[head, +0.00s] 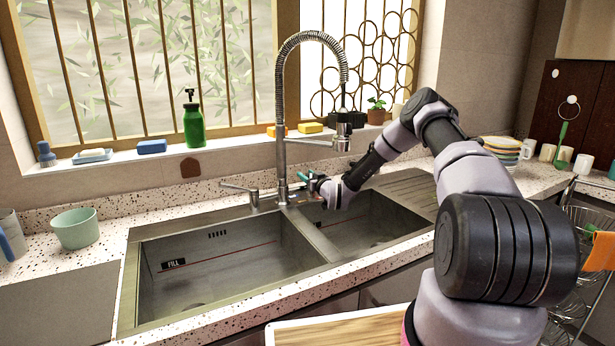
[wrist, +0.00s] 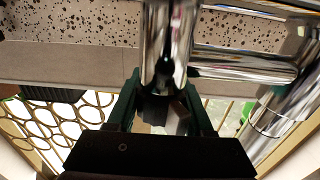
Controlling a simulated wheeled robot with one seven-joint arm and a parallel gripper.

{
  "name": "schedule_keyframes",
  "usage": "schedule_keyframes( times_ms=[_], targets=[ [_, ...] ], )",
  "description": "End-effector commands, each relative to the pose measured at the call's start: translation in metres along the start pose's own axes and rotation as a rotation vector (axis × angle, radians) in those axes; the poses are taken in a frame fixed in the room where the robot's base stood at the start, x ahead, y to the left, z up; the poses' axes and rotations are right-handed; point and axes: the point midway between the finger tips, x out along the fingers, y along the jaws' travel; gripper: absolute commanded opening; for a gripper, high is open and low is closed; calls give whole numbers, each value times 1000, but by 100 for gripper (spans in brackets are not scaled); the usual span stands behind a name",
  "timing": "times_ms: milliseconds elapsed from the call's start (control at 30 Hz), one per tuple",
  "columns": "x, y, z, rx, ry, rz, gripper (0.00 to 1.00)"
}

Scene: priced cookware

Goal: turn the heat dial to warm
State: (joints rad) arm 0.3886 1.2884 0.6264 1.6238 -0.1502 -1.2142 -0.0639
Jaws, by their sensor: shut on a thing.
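The chrome faucet (head: 281,120) with a tall spring neck rises behind the double sink. The dial's setting cannot be read.
The sink's left basin (head: 215,265) is empty. A green bottle (head: 193,120) and sponges stand on the sill behind. A mint cup (head: 75,228) is on the left counter. A stack of plates (head: 503,148) stands at right. A wooden board (head: 345,330) is at the front.

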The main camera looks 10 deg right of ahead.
Motion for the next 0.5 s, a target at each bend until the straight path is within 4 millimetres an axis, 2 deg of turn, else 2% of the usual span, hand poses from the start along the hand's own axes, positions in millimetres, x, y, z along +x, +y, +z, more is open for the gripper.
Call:
schedule_keyframes(
  times_ms=[167, 200, 267, 300, 500],
  targets=[
    [0, 0, 0, 0, 0, 1, 0],
    [0, 0, 0, 1, 0, 1, 55],
    [0, 0, 0, 0, 0, 1, 78],
    [0, 0, 0, 0, 0, 1, 81],
    [0, 0, 0, 0, 0, 1, 81]
  ],
)
